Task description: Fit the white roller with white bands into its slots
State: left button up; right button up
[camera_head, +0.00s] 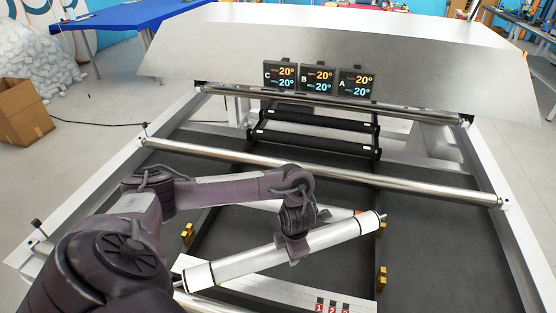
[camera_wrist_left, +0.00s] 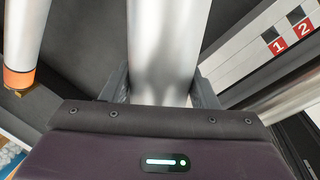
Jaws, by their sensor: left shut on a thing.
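My left gripper (camera_head: 293,248) is shut around the middle of a white roller (camera_head: 245,264). The roller has white end bands set off by thin dark lines and slants up from lower left to right in the head view. In the left wrist view the held roller (camera_wrist_left: 165,40) runs between the fingers of the left gripper (camera_wrist_left: 160,88). Yellow brackets, seemingly the slots, show at left (camera_head: 188,233) and at lower right (camera_head: 382,278); another is partly behind the roller's right end. I cannot tell whether the roller touches it. My right gripper is not in view.
Another roller with an orange band (camera_wrist_left: 18,78) lies beside the held one. A white bar with numbered labels (camera_head: 332,306) is at the front. A steel crossbar (camera_head: 420,186) spans the frame beyond. Black rollers (camera_head: 310,143) and temperature displays (camera_head: 318,79) stand farther back.

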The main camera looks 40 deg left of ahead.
pick_arm(q)
jog(key=a+m, duration=0.2)
jog(key=m, duration=0.1)
jog(key=a+m, duration=0.1)
jog(key=shift+w+r+t+h, duration=0.1)
jog(key=shift+r+t+h, duration=0.2)
jog(key=shift+w+a+r+m, duration=0.1)
jog(key=shift+a+m, duration=0.35)
jog(key=shift+m, duration=0.3)
jog(key=shift+w+a+r+m, duration=0.1)
jog(key=shift+a+m, duration=0.3)
jog(key=shift+m, duration=0.35)
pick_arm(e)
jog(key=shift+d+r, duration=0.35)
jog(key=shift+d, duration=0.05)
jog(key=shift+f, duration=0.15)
pick_arm(q)
jog(key=shift+t, duration=0.3)
notch_tip(320, 180, down, 6)
jog(key=b, duration=0.6)
jog(key=shift+d+r, duration=0.1)
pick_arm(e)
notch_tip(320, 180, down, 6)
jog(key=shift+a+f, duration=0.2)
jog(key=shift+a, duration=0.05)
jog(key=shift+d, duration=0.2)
